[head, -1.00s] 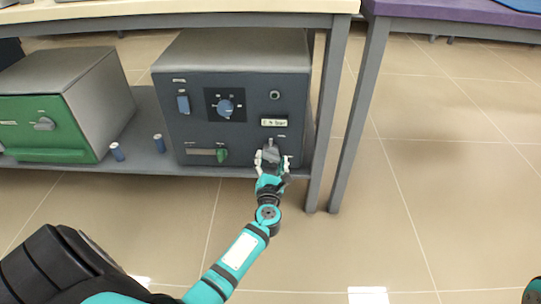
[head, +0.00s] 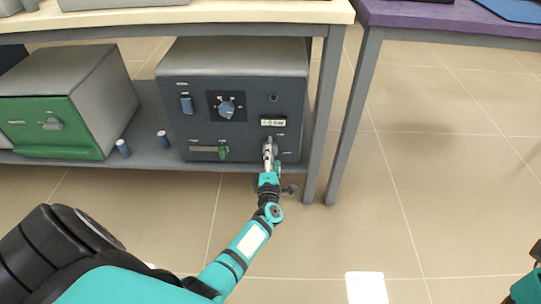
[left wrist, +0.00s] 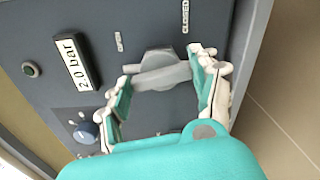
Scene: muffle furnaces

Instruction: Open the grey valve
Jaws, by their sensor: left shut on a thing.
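The grey valve (head: 272,146) is a bar-shaped handle on a round base, low on the right of the dark furnace front (head: 235,128). In the left wrist view the valve (left wrist: 158,78) lies between the two fingers, with small labels around it, one of which seems to read CLOSED. My left gripper (head: 268,154) is shut on the valve. It also shows in the left wrist view (left wrist: 163,72), a finger at each end of the handle. In the head view the fingers partly hide the valve. Only part of my right arm shows at the lower right edge.
A pressure display (left wrist: 77,62) reading 2.0 bar sits beside the valve. The furnace also has a blue dial (head: 227,109) and a green switch (head: 223,152). A green-fronted furnace (head: 50,125) stands left. Table legs (head: 322,115) rise close on the right. Open floor lies in front.

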